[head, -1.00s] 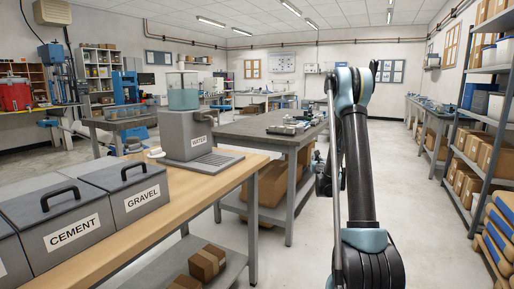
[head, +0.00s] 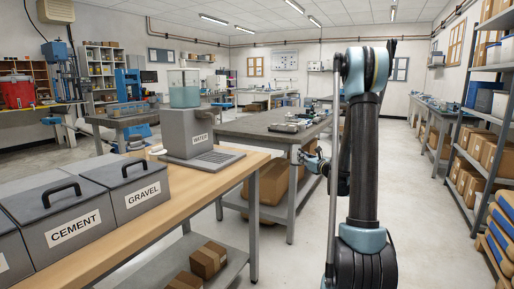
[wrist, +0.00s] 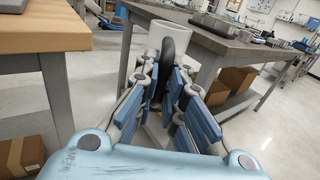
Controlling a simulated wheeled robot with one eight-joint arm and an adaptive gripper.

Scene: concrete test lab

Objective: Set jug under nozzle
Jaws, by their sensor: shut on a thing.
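In the wrist view, my gripper (wrist: 170,82) is shut on the dark upright handle of a pale grey jug (wrist: 197,38). The jug is beyond the fingers, in the air over the aisle, partly hidden by them. I cannot pick out the jug in the head view, where my arm covers much of that area. A grey water dispenser (head: 182,131) labelled WATER, with a clear tank on top, stands on the wooden bench at left. A slotted drip tray (head: 217,158) lies at its right side. The jug is clear of the tray.
Lidded grey bins marked CEMENT (head: 66,219) and GRAVEL (head: 133,189) stand on the wooden bench (head: 165,215). A grey metal table (head: 250,126) with small parts is behind it. Shelving (head: 488,110) with boxes lines the right. The floor aisle between is open.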

